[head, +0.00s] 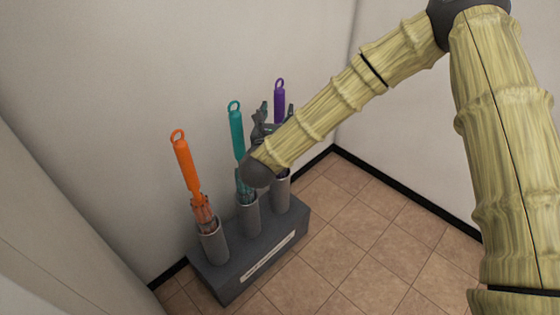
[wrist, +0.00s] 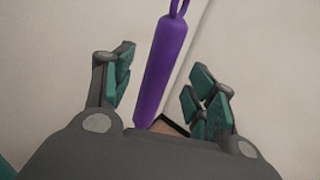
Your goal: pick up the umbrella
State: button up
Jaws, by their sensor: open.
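Three umbrellas stand upright in grey tubes of a dark stand: an orange one (head: 187,165), a teal one (head: 237,130) and a purple one (head: 279,102). My gripper (head: 276,112) is open at the purple umbrella, the farthest right. In the wrist view the purple handle (wrist: 158,72) stands between my two spread fingers (wrist: 162,90), with a gap on each side. The handle leans slightly and its loop is cut off by the top edge. My wrist hides much of the purple umbrella's lower part in the head view.
The dark umbrella stand (head: 220,283) with a white label (head: 268,257) sits on the tiled floor (head: 350,240) against the wall. The teal umbrella is close to the left of my wrist. Open floor lies to the right, bounded by walls with black baseboards.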

aim_at(278, 109)
jog(key=shift+w+d+b, duration=0.15)
jog(key=shift+w+d, duration=0.05)
jog(key=shift+w, duration=0.8)
jog(key=shift+w+d+b, duration=0.15)
jog(key=shift+w, duration=0.85)
grip_shut()
